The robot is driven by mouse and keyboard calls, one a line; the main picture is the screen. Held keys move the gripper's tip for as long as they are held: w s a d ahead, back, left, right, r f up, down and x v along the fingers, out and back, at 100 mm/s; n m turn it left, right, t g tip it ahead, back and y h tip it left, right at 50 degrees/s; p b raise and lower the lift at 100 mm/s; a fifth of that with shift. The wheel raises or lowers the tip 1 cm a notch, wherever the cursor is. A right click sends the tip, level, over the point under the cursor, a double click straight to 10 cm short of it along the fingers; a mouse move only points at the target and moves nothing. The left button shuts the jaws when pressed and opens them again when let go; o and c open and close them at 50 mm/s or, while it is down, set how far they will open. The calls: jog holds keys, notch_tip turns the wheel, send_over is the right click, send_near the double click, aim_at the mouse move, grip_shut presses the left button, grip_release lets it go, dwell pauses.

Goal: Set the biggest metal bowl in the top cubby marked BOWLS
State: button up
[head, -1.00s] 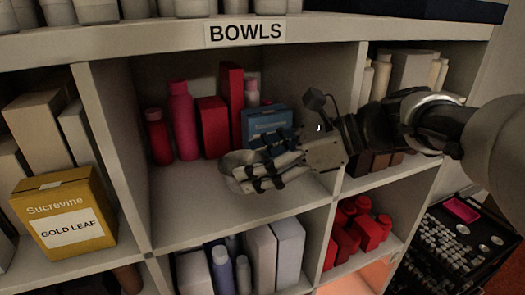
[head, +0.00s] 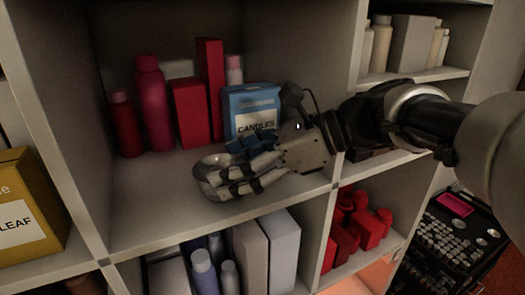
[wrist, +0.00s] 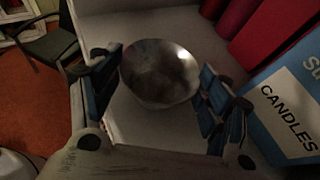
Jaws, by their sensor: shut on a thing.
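A shiny metal bowl (head: 208,170) is in the fingers of my gripper (head: 228,178), inside the cubby (head: 150,212) that had the BOWLS label above it in the earlier head view. My gripper reaches in from the right and is shut on the bowl. In the wrist view the bowl (wrist: 160,78) is seen from above, empty, between the two sets of blue-padded fingers. It is low over the cubby floor; I cannot tell whether it touches. The fingers hide part of the bowl in the head view.
Red bottles (head: 155,105) and red boxes (head: 190,112) stand along the back of the cubby. A blue CANDLES box (head: 250,108) stands behind my gripper, close to it. The front left of the cubby floor is clear. The right divider (head: 350,90) is beside my arm.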

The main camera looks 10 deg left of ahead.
jog(key=shift+w+a+f, duration=0.3)
jog(key=shift+w, duration=0.3)
jog(key=shift+s+d, duration=0.15)
jog(key=shift+s, duration=0.25)
jog(key=o, duration=0.9)
jog(key=shift+w+f, duration=0.1)
jog(key=shift+w, duration=0.1)
jog(key=shift+o, duration=1.2)
jog(key=shift+s, duration=0.1)
jog(key=shift+r, duration=0.3)
jog(key=v, duration=0.7)
jog(key=shift+d, duration=0.2)
